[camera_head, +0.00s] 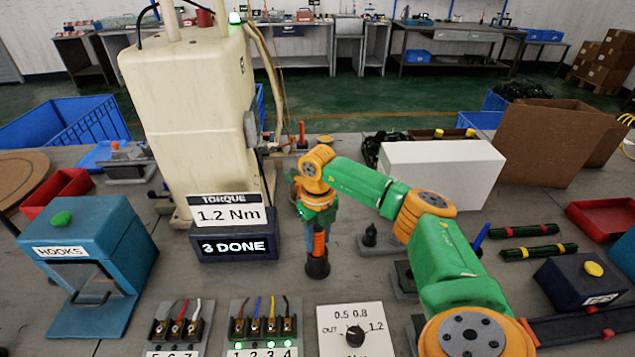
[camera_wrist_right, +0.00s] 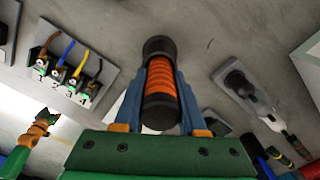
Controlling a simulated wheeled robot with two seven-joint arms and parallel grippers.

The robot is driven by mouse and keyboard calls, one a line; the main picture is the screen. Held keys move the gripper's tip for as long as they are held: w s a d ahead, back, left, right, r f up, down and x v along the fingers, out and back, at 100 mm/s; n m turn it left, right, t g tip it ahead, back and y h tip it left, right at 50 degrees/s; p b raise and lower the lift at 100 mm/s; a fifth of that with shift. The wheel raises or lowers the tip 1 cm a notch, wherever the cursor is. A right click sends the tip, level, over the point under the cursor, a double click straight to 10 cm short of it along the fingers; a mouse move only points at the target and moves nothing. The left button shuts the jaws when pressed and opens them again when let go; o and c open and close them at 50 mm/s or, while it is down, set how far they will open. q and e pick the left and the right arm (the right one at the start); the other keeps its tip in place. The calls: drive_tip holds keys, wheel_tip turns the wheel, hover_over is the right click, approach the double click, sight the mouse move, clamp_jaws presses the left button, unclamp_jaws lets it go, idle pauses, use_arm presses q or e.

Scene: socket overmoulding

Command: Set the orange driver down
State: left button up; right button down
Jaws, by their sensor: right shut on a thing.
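In the right wrist view the driver's ribbed orange grip (camera_wrist_right: 162,80) lies between my blue fingers (camera_wrist_right: 162,98). A dark round piece (camera_head: 316,266) is at the driver's lower end, close to the bench; I cannot tell whether it is a holder or part of the driver.
The torque box (camera_head: 235,245) reads "1.2 Nm" and "3 DONE". A wire block (camera_head: 264,326) with several lit green lamps and a dial plate (camera_head: 352,330) lie in front. The blue hooks box (camera_head: 90,262) stands left, and a white box (camera_head: 442,172) stands back right.

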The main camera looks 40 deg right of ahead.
drive_tip(key=shift+c, duration=2.4)
unclamp_jaws()
drive_tip(key=shift+f, duration=0.1)
wheel_tip(320, 180, up, 12)
drive_tip(key=shift+r, duration=0.2)
drive_tip(key=shift+f, duration=0.1)
